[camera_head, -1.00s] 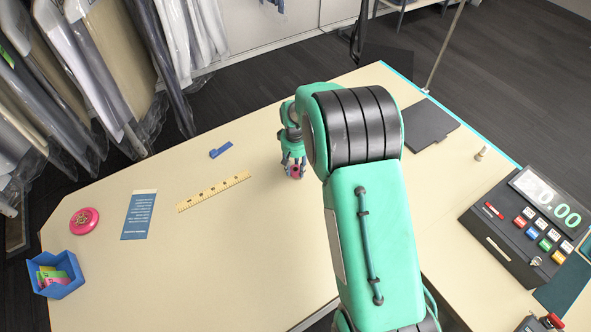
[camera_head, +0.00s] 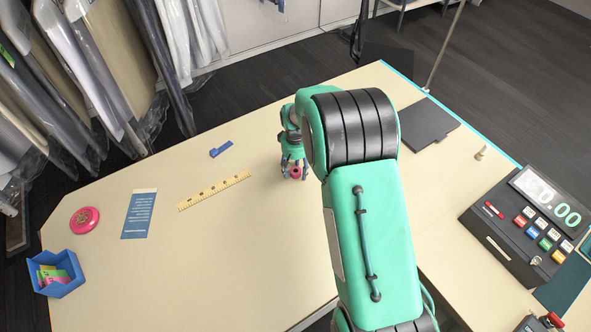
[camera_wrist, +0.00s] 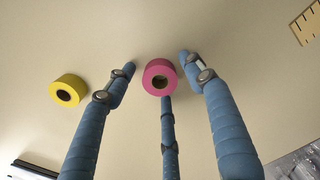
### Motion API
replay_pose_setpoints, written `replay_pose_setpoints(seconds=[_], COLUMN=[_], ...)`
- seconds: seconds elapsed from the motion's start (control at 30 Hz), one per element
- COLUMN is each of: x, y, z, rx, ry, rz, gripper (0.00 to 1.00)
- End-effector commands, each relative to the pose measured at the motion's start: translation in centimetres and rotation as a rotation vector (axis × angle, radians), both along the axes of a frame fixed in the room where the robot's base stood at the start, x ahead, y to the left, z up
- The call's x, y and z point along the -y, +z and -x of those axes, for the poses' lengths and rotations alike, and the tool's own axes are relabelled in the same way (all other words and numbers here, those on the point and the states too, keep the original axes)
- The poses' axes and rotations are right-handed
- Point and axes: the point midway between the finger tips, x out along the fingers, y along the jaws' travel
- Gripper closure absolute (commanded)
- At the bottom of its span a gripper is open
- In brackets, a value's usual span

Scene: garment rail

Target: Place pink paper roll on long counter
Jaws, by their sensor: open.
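The pink paper roll (camera_head: 295,172) is on the long counter (camera_head: 240,250), at my gripper (camera_head: 293,170) in the head view. In the wrist view the pink roll (camera_wrist: 160,77) shows its round face and dark core hole. My gripper's blue fingers (camera_wrist: 158,80) are spread around it, one on each side and one below. The side fingertips are apart from the roll; whether the lower finger touches it I cannot tell. The gripper is open.
A yellow roll (camera_wrist: 68,90) lies left of the fingers in the wrist view. A ruler (camera_head: 213,190), blue clip-like piece (camera_head: 221,149), blue card (camera_head: 139,214), pink disc (camera_head: 84,220) and blue bin (camera_head: 57,274) lie leftward. A register (camera_head: 530,225) stands right.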

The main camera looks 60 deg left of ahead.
Motion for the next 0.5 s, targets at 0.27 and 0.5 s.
replay_pose_setpoints(seconds=[0.27,0.5], x=[0.0,-0.1], y=[0.8,3.1], z=[0.0,0.0], rx=[0.0,0.001], ry=[0.0,0.0], rz=[-0.001,-0.003], gripper=[0.47,0.47])
